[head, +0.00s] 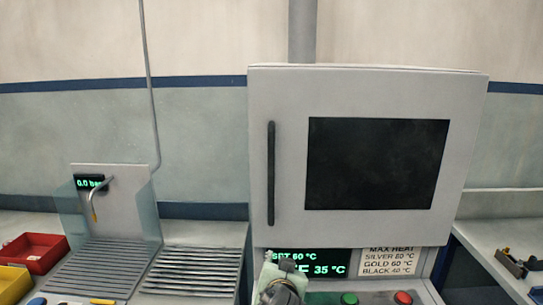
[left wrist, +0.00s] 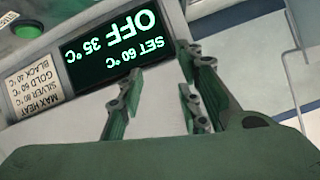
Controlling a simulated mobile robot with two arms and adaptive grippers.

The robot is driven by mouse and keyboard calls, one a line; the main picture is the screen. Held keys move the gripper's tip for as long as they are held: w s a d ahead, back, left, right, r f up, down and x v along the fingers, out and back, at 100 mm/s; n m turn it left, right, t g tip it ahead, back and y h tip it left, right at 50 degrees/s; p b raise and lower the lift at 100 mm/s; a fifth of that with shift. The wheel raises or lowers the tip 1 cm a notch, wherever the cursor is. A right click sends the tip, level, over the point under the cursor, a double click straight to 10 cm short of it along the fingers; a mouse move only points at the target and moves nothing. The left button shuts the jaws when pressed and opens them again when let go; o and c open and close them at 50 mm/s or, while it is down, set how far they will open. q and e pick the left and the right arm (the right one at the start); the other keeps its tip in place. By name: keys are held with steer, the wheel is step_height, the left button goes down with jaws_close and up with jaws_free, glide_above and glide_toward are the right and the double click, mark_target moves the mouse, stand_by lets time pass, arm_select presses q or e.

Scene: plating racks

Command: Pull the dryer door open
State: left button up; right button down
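The dryer door (head: 400,90) is a pale grey panel with a dark window (head: 377,163). It looks shut. Its black vertical bar handle (head: 271,174) runs along the door's left side. My left gripper (head: 283,270) shows at the bottom of the head view, below the handle and in front of the display panel, apart from the handle. In the left wrist view its green fingers (left wrist: 158,88) are spread with nothing between them. The handle is not seen in that view. My right gripper is in neither view.
The dryer's display (head: 330,270) reads OFF 35 °C, with a heat label (head: 391,261) beside it and green (head: 349,299) and red (head: 403,298) buttons below. A rinse station with a spout (head: 97,200), slatted racks (head: 195,270) and a red bin (head: 38,252) stand at left.

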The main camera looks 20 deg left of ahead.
arm_select(q)
step_height(320, 180, up, 16)
steer(key=w+n+t+y, duration=0.2)
steer(key=t, duration=0.1)
steer(key=n+y, duration=0.2)
steer(key=n, duration=0.1)
glide_toward(272, 160)
steer(key=w+a+f, duration=0.1)
steer(key=w+a, duration=0.1)
steer(key=shift+t, duration=0.5)
steer(key=p+x, duration=0.2)
steer(key=x, duration=0.1)
steer(key=p+x, duration=0.2)
steer(key=x, duration=0.2)
steer(key=shift+w+r, duration=0.25)
steer(key=shift+w, duration=0.05)
steer(key=shift+w+a+f, duration=0.1)
steer(key=shift+w+f, duration=0.05)
steer(key=shift+w, duration=0.1)
steer(key=shift+c, duration=0.6)
jaws_close()
